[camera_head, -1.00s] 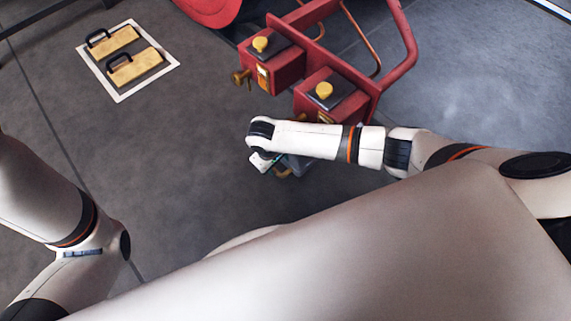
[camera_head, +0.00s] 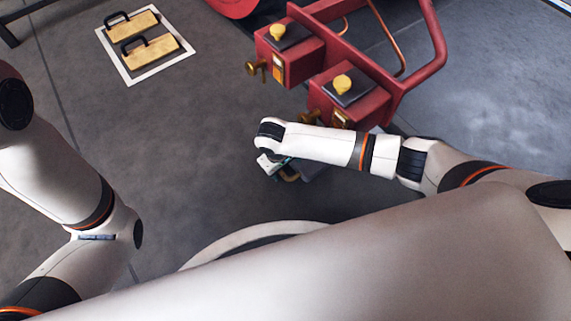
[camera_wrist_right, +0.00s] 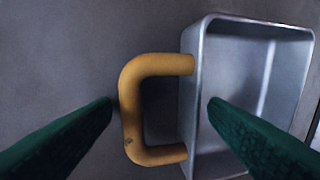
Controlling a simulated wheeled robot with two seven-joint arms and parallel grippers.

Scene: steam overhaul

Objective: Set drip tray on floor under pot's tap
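The grey metal drip tray (camera_wrist_right: 203,130) fills the right of the right wrist view, with its yellow handle (camera_wrist_right: 132,105) facing left. My right gripper (camera_wrist_right: 161,103) is open, and the handle's bar lies between its fingertips, nearer the left one, with gaps visible. In the head view my right gripper (camera_head: 278,168) is over the tray (camera_head: 315,172), whose body is mostly hidden by my wrist. Two red pots stand beyond it: a nearer one (camera_head: 372,108) with a brass tap (camera_head: 309,117) and a farther one (camera_head: 305,62) with a brass tap (camera_head: 256,68).
A red tubular frame (camera_head: 425,65) carries the pots at the upper right. Two yellow blocks with black handles (camera_head: 150,50) lie in a white-outlined square (camera_head: 133,80) at the upper left. The grey floor (camera_head: 190,140) between is clear.

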